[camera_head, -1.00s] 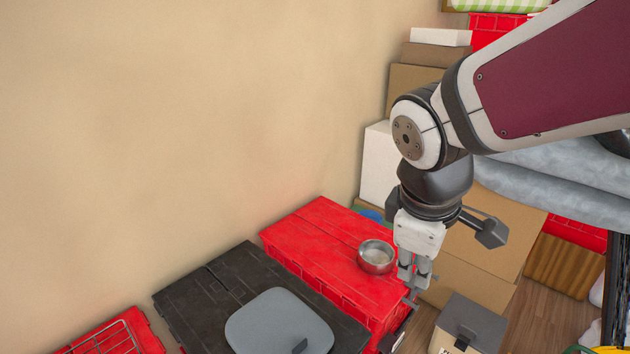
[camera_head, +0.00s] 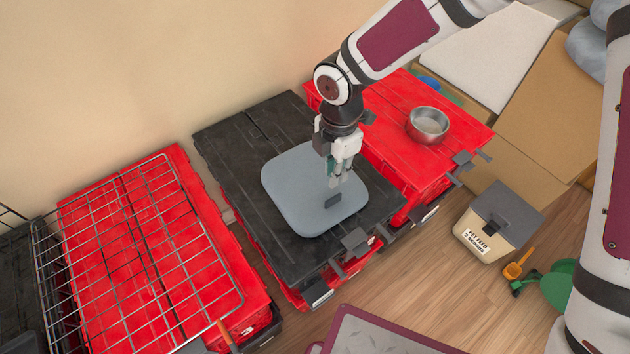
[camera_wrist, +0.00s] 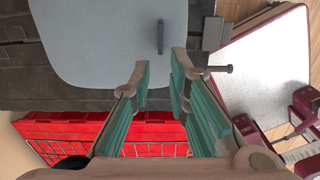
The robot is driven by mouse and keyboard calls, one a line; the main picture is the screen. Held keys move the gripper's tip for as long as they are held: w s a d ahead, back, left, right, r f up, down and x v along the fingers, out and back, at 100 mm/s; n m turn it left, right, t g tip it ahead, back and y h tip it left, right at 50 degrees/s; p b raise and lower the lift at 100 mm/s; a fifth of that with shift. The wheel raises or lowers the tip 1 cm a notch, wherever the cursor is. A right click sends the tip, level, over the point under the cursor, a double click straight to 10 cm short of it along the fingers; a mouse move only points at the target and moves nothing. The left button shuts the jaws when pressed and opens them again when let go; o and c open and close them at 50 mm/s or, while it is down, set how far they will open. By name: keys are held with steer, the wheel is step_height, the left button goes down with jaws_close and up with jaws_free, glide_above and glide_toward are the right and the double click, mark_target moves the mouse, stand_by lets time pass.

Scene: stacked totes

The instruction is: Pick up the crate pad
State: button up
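The crate pad (camera_head: 290,190) is a flat grey square with rounded corners. It lies on the black tote lid (camera_head: 225,130), and a small dark tab (camera_head: 333,201) stands on it near its right front side. My gripper (camera_head: 338,184) is above the pad, close to the tab, pointing down. In the wrist view, my gripper's teal-lined fingers (camera_wrist: 160,66) are apart with nothing between them. The pad (camera_wrist: 100,40) and the upright tab (camera_wrist: 160,37) show just beyond the fingertips there.
A red tote (camera_head: 385,130) with a metal bowl (camera_head: 428,125) stands to the right. A red tote (camera_head: 120,225) under a wire rack (camera_head: 150,270) stands to the left. A pet-feed bin (camera_head: 497,222) stands on the wooden floor (camera_head: 420,270). A wall (camera_head: 130,60) rises behind.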

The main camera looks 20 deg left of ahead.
glide_above(333, 198)
step_height(333, 198, down, 7)
steer(key=shift+s+a+r+b, duration=0.1)
steer(key=shift+s+r+b, duration=0.1)
steer(key=shift+b, duration=0.15)
steer(key=shift+w+f+b, duration=0.15)
steer(key=shift+f, duration=1.25)
steer(key=shift+w+f+b, duration=0.1)
steer(key=shift+f+b, duration=0.05)
steer(key=shift+f, duration=1.2)
jaws_close()
